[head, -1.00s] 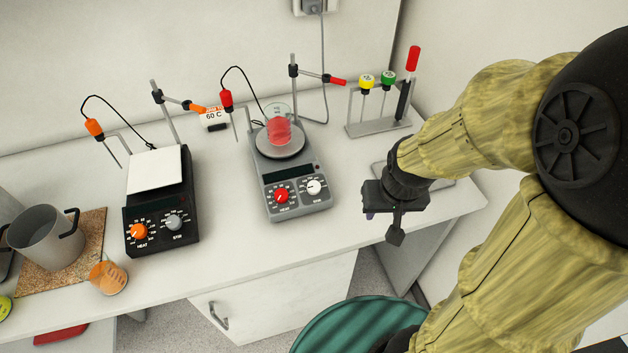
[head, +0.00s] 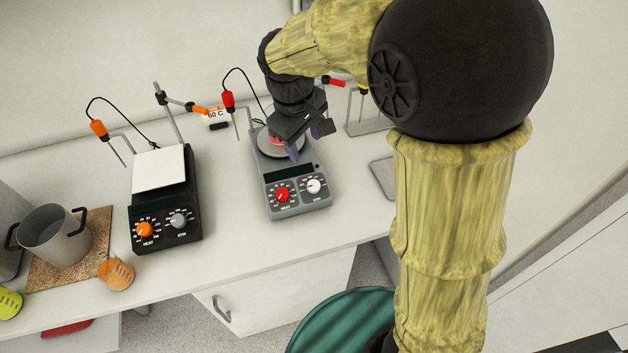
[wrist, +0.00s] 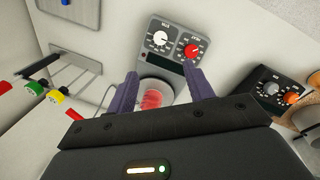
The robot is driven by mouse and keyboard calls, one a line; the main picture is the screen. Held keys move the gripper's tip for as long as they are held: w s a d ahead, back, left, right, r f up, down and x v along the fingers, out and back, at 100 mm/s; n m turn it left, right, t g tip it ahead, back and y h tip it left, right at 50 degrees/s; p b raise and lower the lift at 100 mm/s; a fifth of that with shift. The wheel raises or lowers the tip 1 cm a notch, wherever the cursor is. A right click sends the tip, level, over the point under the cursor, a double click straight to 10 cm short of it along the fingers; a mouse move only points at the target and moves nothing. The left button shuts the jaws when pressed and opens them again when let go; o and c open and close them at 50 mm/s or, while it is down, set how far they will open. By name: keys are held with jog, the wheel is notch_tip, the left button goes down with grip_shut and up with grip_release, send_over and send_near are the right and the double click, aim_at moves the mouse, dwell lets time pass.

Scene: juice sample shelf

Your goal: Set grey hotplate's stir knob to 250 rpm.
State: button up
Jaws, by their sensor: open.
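The grey hotplate (head: 292,204) stands on the bench with a red heat knob (head: 282,195) on the left and a white stir knob (head: 314,186) on the right. In the wrist view the white stir knob (wrist: 160,39) and the red heat knob (wrist: 192,50) both show beyond the fingers; the pointer reading is too small to tell. My gripper (head: 300,151) is open and empty, above the back of the hotplate and apart from the knobs. In the wrist view its purple fingers (wrist: 163,92) frame the beaker of red liquid (wrist: 153,97), which my gripper mostly hides in the head view.
A black hotplate (head: 165,205) with an orange knob stands to the left. A red probe (head: 228,99) hangs beside the grey hotplate. A rack (head: 368,126) stands at the back right. Bench in front is clear.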

aim_at(315, 185)
jog(key=f, duration=0.5)
jog(key=w+d+f+p, duration=0.1)
jog(key=f, duration=0.5)
jog(key=w+d+f, duration=0.1)
jog(key=f, duration=0.5)
jog(key=shift+w+f, duration=0.1)
jog(key=c, duration=1)
